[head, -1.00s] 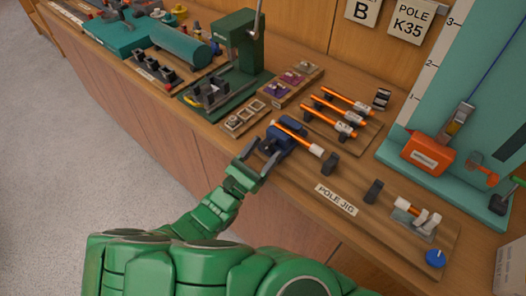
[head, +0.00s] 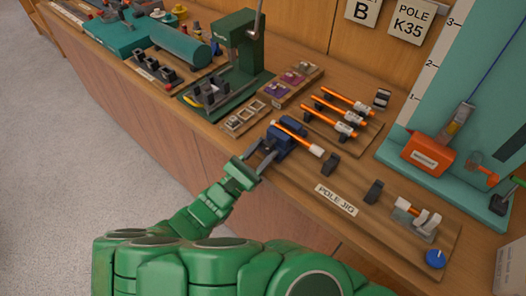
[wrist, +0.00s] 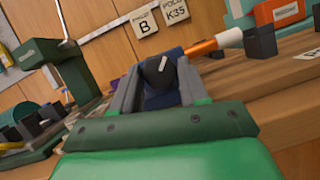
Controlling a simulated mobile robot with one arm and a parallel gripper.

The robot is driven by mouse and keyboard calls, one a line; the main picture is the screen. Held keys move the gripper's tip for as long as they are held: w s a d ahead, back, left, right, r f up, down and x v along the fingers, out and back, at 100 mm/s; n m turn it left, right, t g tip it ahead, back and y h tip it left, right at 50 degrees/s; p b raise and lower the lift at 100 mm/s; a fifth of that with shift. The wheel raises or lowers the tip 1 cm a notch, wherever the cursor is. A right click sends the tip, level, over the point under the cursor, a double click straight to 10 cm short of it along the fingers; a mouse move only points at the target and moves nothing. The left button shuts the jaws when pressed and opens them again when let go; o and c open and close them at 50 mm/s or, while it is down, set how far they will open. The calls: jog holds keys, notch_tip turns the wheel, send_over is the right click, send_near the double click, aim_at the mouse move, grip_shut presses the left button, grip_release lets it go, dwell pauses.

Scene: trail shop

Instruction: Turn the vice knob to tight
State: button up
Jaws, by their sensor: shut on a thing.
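The blue vice (head: 283,138) sits at the left end of the pole jig board, with an orange pole (head: 299,137) lying in it. The pole has a white section at its right end. In the wrist view the vice (wrist: 168,98) shows beyond my fingers, and its dark round knob (wrist: 160,71) with a white pointer line faces me. The line tilts up and to the right. My gripper (head: 262,155) is at the front of the vice, its two fingers on either side of the knob and shut on it. In the wrist view my gripper (wrist: 158,85) frames the knob.
The pole jig board (head: 400,233) carries dark supports, a clamp holding a short orange piece, and a blue knob (head: 435,258) at its right end. A rack of orange poles (head: 334,117) lies behind. A green press (head: 240,50) stands to the left.

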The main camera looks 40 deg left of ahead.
jog(key=shift+m, duration=0.4)
jog(key=o, duration=1.1)
jog(key=shift+v, duration=3.95)
jog(key=shift+a+r, duration=0.1)
jog(key=shift+c, duration=0.4)
